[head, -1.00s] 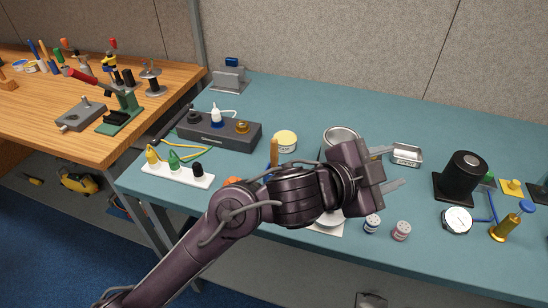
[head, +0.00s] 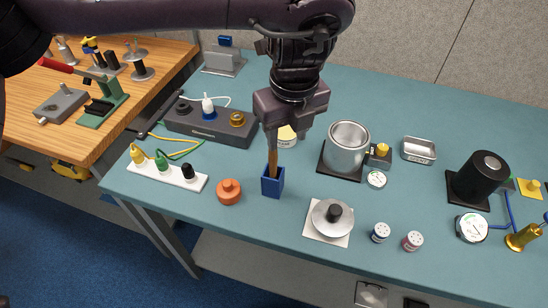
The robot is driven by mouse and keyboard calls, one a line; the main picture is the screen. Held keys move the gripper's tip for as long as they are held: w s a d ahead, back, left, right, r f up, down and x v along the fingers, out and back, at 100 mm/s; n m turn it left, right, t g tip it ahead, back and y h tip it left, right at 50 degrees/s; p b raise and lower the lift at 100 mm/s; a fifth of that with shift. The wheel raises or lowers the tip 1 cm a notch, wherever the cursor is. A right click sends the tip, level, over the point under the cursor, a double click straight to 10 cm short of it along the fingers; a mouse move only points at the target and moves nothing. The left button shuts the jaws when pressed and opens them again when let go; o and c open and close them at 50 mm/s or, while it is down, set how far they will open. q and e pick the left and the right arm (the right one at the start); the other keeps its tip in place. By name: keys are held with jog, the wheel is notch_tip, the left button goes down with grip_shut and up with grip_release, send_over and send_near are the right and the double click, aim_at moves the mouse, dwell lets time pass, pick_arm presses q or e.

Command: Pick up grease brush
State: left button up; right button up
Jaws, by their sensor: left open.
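The grease brush, with a brown wooden handle (head: 272,158), stands upright in a small blue square holder (head: 272,187) on the teal bench. Its lower end is hidden inside the holder. My left gripper (head: 286,134) is open and points down over the brush, with its jaws around the height of the handle's top. The upper end of the handle is hidden by the gripper, and I cannot tell if the jaws touch it. My right gripper is not in view.
An orange knobbed pot (head: 229,192) stands just left of the holder. A cream tub (head: 286,137) is behind the gripper. A dark grey console (head: 210,130) lies back left, a metal pot (head: 347,147) right. A silver disc on a white plate (head: 311,231) is front right.

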pick_arm(q)
jog(key=a, duration=0.1)
jog(key=p, duration=0.3)
send_over(273, 175)
jog(key=f, duration=0.5)
jog(key=shift+w+f, duration=0.4)
jog(key=shift+f, duration=0.3)
jog(key=shift+c, duration=0.4)
grip_shut()
